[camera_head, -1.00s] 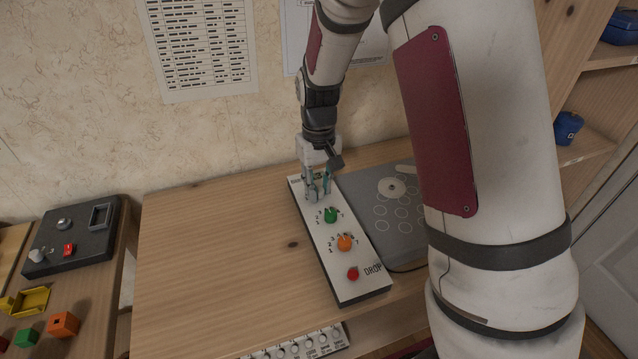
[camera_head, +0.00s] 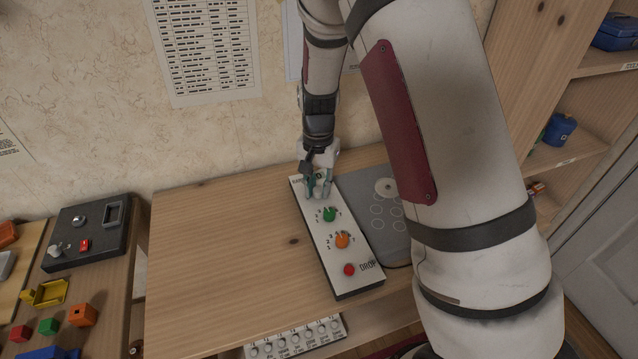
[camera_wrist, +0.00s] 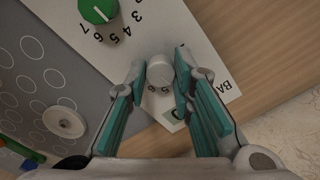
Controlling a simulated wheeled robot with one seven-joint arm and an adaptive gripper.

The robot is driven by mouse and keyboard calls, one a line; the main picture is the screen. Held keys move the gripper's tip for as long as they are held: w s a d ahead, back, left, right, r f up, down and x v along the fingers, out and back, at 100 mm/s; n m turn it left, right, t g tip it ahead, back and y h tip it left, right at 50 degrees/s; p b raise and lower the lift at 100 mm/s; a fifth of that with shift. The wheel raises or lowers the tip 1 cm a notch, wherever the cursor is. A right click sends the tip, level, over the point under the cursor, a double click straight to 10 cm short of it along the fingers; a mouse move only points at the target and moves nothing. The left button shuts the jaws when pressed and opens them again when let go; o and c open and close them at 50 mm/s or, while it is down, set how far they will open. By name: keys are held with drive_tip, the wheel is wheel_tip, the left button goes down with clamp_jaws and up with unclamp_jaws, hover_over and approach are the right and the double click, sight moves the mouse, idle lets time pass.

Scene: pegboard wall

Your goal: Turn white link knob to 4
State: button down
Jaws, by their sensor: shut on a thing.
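The white knob (camera_wrist: 160,73) sits at the far end of a long white panel (camera_head: 357,276) on the wooden table. In the wrist view it is between the teal-padded fingers of my gripper (camera_wrist: 160,82), which is shut on it. In the head view my gripper (camera_head: 319,190) is over the far end of the panel and hides this knob. A few digits show beside the knob in the wrist view, partly covered. I cannot make out a pointer, so its setting is unclear.
On the same panel are a green knob (camera_head: 329,214), an orange knob (camera_head: 342,240) and a red button (camera_head: 349,269). A grey plate with circles (camera_head: 359,184) and a white disc (camera_head: 387,187) lies close on the right. The table left of the panel is clear.

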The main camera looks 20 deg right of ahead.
sight(318, 190)
drive_tip(key=shift+m, duration=0.5)
drive_tip(key=c, duration=1.4)
unclamp_jaws()
drive_tip(key=shift+o, duration=0.2)
drive_tip(key=shift+r, duration=0.1)
wheel_tip(318, 190, up, 12)
